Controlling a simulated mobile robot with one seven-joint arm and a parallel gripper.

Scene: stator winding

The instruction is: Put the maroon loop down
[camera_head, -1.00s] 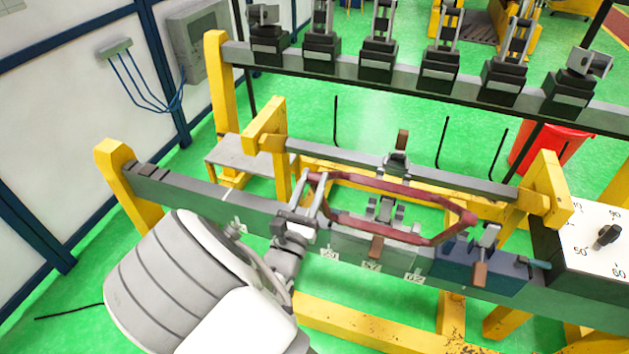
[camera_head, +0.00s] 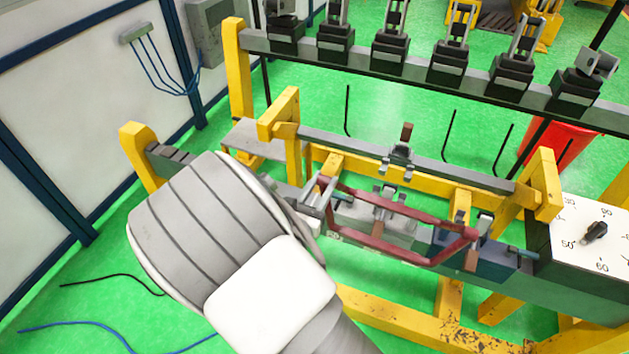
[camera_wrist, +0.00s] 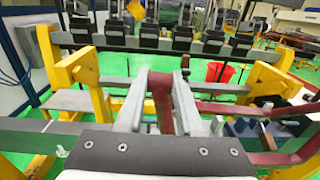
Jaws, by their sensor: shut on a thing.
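The maroon loop (camera_head: 452,249) is a long closed frame, roughly level. My gripper (camera_head: 322,192) is shut on its left end. In the wrist view the fingers (camera_wrist: 160,100) stand on either side of the maroon end piece (camera_wrist: 162,98), and the loop's sides run off to the right. The loop is over the front grey beam, around the small grey middle clamp (camera_head: 388,200) as seen from the head. Its right end is beside the clamp on the dark blue block (camera_head: 500,256). I cannot tell whether the loop touches the beam or blocks.
A rear grey bar (camera_head: 450,174) with a small clamp runs between yellow posts. A higher rail (camera_head: 410,68) carries several black clamps. A white dial box (camera_head: 597,238) stands at the right, with a red bin (camera_head: 560,143) behind. Green floor is open at the left.

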